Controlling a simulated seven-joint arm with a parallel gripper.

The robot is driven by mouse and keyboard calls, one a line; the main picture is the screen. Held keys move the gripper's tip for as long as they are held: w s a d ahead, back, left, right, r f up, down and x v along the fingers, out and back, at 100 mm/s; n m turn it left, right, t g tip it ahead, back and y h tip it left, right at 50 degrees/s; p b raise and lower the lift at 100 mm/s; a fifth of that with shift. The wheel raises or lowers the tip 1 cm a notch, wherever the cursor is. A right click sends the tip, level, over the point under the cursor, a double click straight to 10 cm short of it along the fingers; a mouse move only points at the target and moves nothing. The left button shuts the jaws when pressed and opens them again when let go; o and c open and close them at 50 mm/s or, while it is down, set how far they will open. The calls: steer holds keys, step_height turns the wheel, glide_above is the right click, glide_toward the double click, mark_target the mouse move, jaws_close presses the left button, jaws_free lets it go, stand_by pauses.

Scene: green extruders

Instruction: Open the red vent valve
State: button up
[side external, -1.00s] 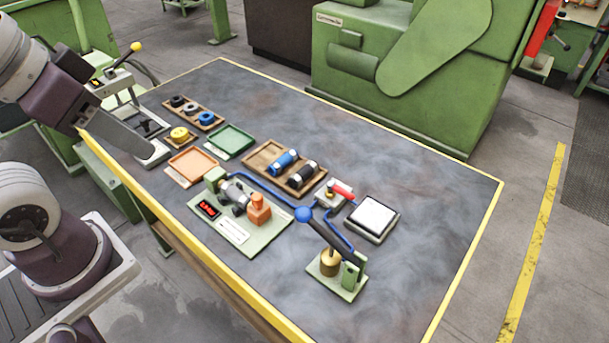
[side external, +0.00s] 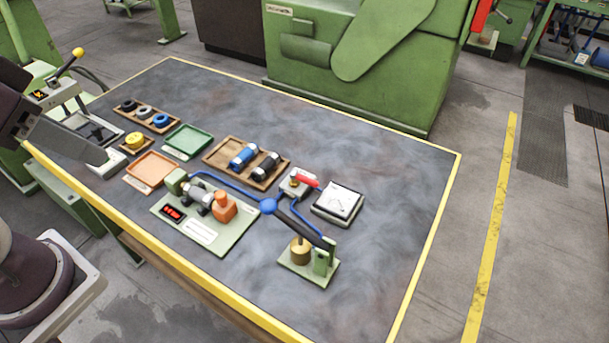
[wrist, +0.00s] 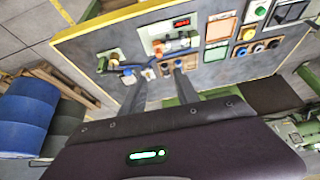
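The red vent valve's red lever (side external: 307,180) sits on a small pale block (side external: 293,187) on the table, with a blue hose at it. In the side view it lies between the black cylinder and the white gauge. My gripper shows partly at the left edge of the side view (side external: 104,158), above the table's left end and well apart from the valve. In the wrist view my gripper (wrist: 160,73) has two dark fingers apart with nothing held between them. The valve's lever is too small to make out there.
A hand pump (side external: 302,252) with a dark handle stands close in front of the valve. A green plate (side external: 218,238) carries a red display and orange knob. A wooden tray (side external: 222,157) holds blue and black cylinders. The right table end is clear.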

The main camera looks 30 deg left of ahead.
steer(key=w+d+r+m, duration=0.1)
steer(key=w+m, duration=0.3)
steer(key=w, duration=0.4)
steer(key=m+g, duration=0.3)
steer(key=m, duration=1.1)
glide_above(307, 178)
steer(key=s, duration=0.2)
steer(key=s+f+x, duration=0.1)
steer(key=s+x, duration=0.1)
steer(key=x, duration=0.8)
steer(key=s+x, duration=0.3)
steer(key=x, duration=1.5)
steer(key=shift+w+f, duration=0.15)
jaws_close()
